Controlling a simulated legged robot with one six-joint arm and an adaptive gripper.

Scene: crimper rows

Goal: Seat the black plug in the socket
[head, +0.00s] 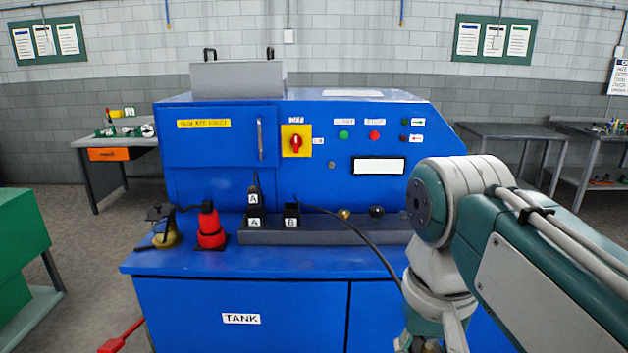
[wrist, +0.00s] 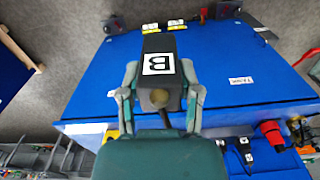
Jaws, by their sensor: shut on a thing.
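My gripper (wrist: 160,78) is shut on a black plug (wrist: 172,45) marked B in the wrist view, with one finger on each side of it. A dark cable shows beyond the plug. In the head view the fingertips and held plug are hidden or out of frame behind my arm. A black socket (head: 291,216) marked B stands on the grey strip of the blue machine, its top appearing open. Left of it, another black plug (head: 253,198) marked A stands upright in the socket (head: 255,222) marked A. The held plug is apart from the B socket.
A red connector (head: 210,229) and a brass-coloured fitting (head: 165,233) stand left of the sockets on the blue ledge (head: 180,260). A black cable (head: 362,236) runs across the grey strip (head: 340,236) towards my arm. Round knobs (head: 376,211) sit to the right.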

